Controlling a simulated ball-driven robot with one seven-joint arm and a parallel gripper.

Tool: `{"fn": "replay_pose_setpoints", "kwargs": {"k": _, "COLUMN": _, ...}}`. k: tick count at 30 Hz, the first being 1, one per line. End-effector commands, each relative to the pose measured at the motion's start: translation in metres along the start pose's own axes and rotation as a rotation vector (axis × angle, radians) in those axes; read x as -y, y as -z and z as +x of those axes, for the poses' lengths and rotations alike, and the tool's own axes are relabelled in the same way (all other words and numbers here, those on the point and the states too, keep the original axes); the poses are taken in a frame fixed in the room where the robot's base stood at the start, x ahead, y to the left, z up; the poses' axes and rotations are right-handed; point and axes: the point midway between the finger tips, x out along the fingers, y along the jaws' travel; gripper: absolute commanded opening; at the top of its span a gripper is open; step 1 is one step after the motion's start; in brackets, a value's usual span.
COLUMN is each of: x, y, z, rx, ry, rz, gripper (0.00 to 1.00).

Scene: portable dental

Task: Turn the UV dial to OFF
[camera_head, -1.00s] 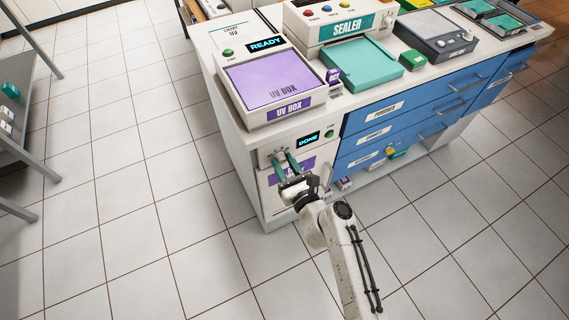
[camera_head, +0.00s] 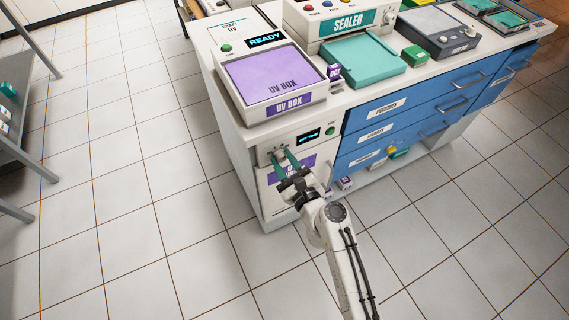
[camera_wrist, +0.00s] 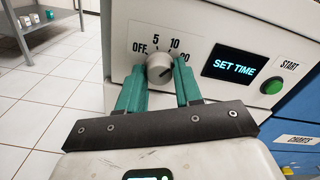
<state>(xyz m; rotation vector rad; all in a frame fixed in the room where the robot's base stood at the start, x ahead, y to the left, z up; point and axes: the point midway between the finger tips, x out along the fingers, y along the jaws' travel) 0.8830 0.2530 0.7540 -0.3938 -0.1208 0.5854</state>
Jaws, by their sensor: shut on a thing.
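The UV dial (camera_wrist: 160,70) is a grey-white round knob on a white front panel, with the marks OFF, 5, 10 and a partly hidden 20 around it in the wrist view. My gripper (camera_wrist: 160,82) is shut on the dial, one teal finger on each side of it. In the head view my gripper (camera_head: 284,158) reaches the panel under the purple UV box, and the dial is small there. The display (camera_wrist: 234,64) beside the dial reads SET TIME. The dial's pointer is hard to make out.
A green START button (camera_wrist: 271,86) is right of the display. The UV box (camera_head: 270,78) stands on the counter above, its own display reading READY. Blue drawers (camera_head: 385,123) are to the right. The tiled floor is clear at left, with a grey shelf (camera_head: 22,150) beyond.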

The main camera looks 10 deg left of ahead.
Motion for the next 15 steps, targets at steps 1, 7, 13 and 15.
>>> {"fn": "replay_pose_setpoints", "kwargs": {"k": 1, "x": -0.0014, "y": 0.0021, "z": -0.0003, "rx": 0.001, "ry": -0.001, "rz": -0.046, "gripper": 0.04}}
{"fn": "replay_pose_setpoints", "kwargs": {"k": 7, "x": -0.0012, "y": 0.0022, "z": -0.0004, "rx": 0.001, "ry": -0.001, "rz": -0.237, "gripper": 0.04}}
{"fn": "replay_pose_setpoints", "kwargs": {"k": 13, "x": -0.001, "y": 0.0019, "z": -0.0003, "rx": 0.001, "ry": -0.002, "rz": -0.427, "gripper": 0.04}}
{"fn": "replay_pose_setpoints", "kwargs": {"k": 15, "x": -0.0007, "y": 0.0021, "z": -0.0003, "rx": 0.001, "ry": -0.001, "rz": -0.493, "gripper": 0.04}}
